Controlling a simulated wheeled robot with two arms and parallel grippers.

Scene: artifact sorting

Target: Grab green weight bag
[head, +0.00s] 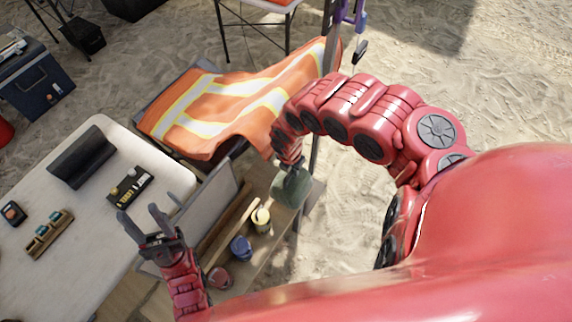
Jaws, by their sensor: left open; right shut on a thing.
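The green weight bag (291,188) hangs at the end of my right arm, over the right end of the wooden shelf. My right gripper (289,168) is shut on its top; the fingertips are small and partly hidden by the arm. I cannot tell whether the bag touches the shelf. My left gripper (143,225) is open and empty, its two dark fingers pointing up over the front right part of the white table.
The white table (60,215) holds several small items and a dark block (82,157). The wooden shelf (245,262) holds a blue item (241,248), a red item (220,277) and a pale bottle (261,218). An orange vest (235,105) and a metal post (316,150) stand close to my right arm.

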